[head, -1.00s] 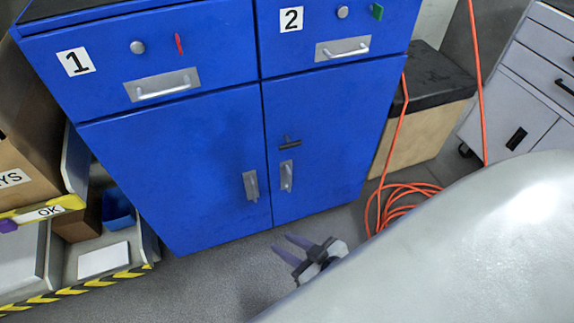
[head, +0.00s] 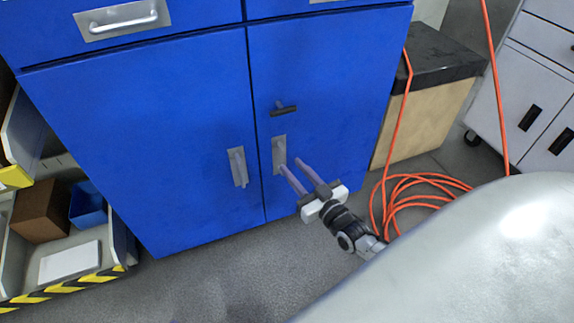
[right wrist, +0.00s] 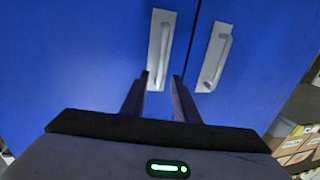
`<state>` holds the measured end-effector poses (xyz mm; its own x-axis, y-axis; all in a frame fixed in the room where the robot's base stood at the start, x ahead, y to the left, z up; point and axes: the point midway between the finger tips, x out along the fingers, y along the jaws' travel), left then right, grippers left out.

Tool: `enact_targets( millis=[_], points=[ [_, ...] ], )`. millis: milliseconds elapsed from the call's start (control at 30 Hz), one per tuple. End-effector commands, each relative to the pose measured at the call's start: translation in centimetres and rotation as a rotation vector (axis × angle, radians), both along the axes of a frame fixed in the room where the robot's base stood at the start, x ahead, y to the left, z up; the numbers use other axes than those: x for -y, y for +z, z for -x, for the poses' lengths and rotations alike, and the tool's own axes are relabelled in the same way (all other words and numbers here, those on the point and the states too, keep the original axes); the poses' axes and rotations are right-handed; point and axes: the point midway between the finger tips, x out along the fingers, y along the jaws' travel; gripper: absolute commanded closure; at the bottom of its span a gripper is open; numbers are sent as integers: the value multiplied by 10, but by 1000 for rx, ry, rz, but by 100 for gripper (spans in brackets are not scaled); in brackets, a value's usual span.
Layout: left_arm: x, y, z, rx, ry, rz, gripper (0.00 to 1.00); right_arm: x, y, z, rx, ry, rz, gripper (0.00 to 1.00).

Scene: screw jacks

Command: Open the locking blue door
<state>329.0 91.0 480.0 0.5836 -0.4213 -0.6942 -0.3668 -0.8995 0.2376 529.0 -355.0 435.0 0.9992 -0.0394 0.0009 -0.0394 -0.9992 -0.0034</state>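The blue cabinet has a left door (head: 140,150) and a right door (head: 335,90). The right door has a dark horizontal lock lever (head: 283,109) above its grey handle (head: 279,154). The left door's handle (head: 237,167) is beside the gap. Both doors look shut. My right gripper (head: 290,164) is open, its fingertips at the lower part of the right door's handle. In the right wrist view, a handle (right wrist: 161,48) stands just ahead of the open fingers, roughly between them; contact cannot be told. The second handle (right wrist: 216,60) is to its right. My left gripper is not in view.
Drawers with a bar handle (head: 124,20) are above the doors. An orange cable (head: 400,205) lies coiled on the floor at right, by a wooden box with a black top (head: 435,60). A shelf with boxes (head: 45,210) stands at left. Grey floor before the doors is clear.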

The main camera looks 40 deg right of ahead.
Motion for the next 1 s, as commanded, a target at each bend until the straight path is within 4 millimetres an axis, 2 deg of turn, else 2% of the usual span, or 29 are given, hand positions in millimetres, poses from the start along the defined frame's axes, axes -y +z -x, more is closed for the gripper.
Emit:
enact_targets(
  millis=[100, 233, 600, 633, 800, 1000],
  points=[
    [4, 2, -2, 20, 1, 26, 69, 1, -2, -21, 2, 0, 1, 72],
    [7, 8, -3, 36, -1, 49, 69, 1, -2, -34, 0, 0, 1, 72],
    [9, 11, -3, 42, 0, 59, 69, 1, -1, -41, -3, 1, 1, 72],
    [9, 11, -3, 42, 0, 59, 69, 1, -1, -41, -3, 1, 1, 74],
    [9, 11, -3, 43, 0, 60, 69, 1, -1, -41, -2, 1, 1, 100],
    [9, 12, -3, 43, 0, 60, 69, 1, -1, -41, -2, 1, 1, 100]
  ],
)
